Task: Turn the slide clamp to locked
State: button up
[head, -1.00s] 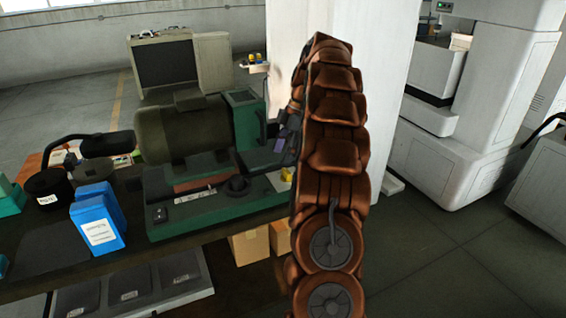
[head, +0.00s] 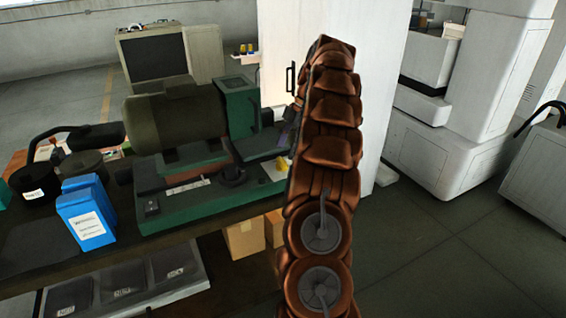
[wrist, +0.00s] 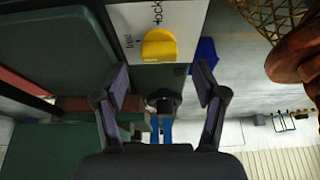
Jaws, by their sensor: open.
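The slide clamp is a yellow knob (wrist: 159,46) on a pale plate printed with "free" and "lock" labels, in the wrist view. Its exact setting is hard to tell. In the head view a bit of yellow (head: 281,166) shows at the right end of the green machine (head: 190,205), beside my arm. My gripper (wrist: 162,70) is open and empty, its two fingers spread on either side below the knob in the picture. No contact with the knob shows. In the head view my brown arm hides most of the gripper.
A white pillar (head: 380,100) rises behind my arm. Open floor (head: 440,250) lies to the right.

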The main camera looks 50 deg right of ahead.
aim_at(282, 159)
jog(key=shift+x, duration=0.8)
jog(key=shift+a, duration=0.1)
jog(key=shift+p+x, duration=0.45)
jog(key=shift+x, duration=0.55)
jog(key=c, duration=1.1)
